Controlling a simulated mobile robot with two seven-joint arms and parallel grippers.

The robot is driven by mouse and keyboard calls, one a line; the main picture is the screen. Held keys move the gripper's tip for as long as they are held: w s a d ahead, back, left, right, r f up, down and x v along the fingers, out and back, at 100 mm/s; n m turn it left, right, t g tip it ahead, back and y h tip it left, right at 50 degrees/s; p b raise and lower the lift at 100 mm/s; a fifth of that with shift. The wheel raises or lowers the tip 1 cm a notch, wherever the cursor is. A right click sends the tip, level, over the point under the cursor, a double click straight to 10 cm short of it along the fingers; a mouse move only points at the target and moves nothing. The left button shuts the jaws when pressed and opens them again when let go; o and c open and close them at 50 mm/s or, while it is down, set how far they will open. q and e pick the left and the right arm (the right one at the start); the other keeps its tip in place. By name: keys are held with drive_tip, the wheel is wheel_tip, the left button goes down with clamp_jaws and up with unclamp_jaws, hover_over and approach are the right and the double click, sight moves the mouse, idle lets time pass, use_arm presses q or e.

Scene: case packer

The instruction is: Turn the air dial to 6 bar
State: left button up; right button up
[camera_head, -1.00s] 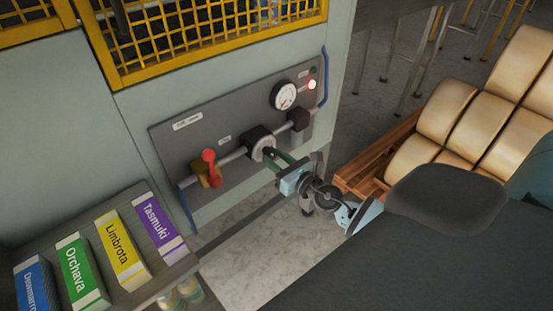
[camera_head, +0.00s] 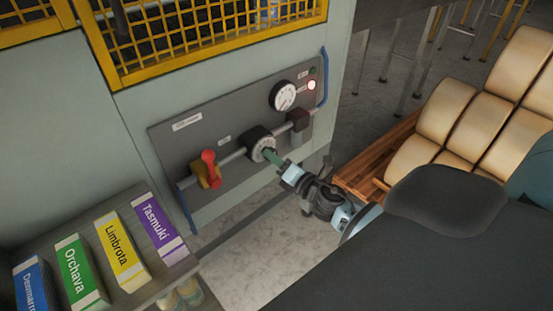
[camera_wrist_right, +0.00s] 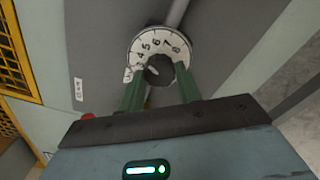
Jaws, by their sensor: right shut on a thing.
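The air dial (camera_head: 262,148) is a round white-scaled regulator on the grey panel. In the right wrist view its scale (camera_wrist_right: 155,45) shows numbers including 4 to 8, around a dark knob (camera_wrist_right: 160,70). A pale mark shows on the left of the knob; I cannot tell its exact reading. My right gripper (camera_head: 272,157) has its green fingers on either side of the knob and is shut on it; the fingers also show in the wrist view (camera_wrist_right: 160,88). A round white gauge (camera_head: 283,95) sits up and right of the dial; its reading is too small to tell. My left gripper is out of view.
A red-handled valve (camera_head: 209,168) is left of the dial on the same pipe, and a dark fitting (camera_head: 298,119) is right. A lit lamp (camera_head: 312,85) and blue handle (camera_head: 325,78) are at the panel's right. A shelf of coloured cartons (camera_head: 118,250) stands lower left.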

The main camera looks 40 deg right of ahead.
drive_tip(key=m+p, duration=0.1)
drive_tip(key=m, duration=0.5)
drive_tip(key=shift+m, duration=0.3)
idle(0.5)
drive_tip(key=o, duration=1)
drive_tip(key=shift+s, duration=0.15)
drive_tip(key=s, duration=0.7)
drive_tip(key=shift+s+d, duration=0.25)
drive_tip(key=shift+d, duration=0.05)
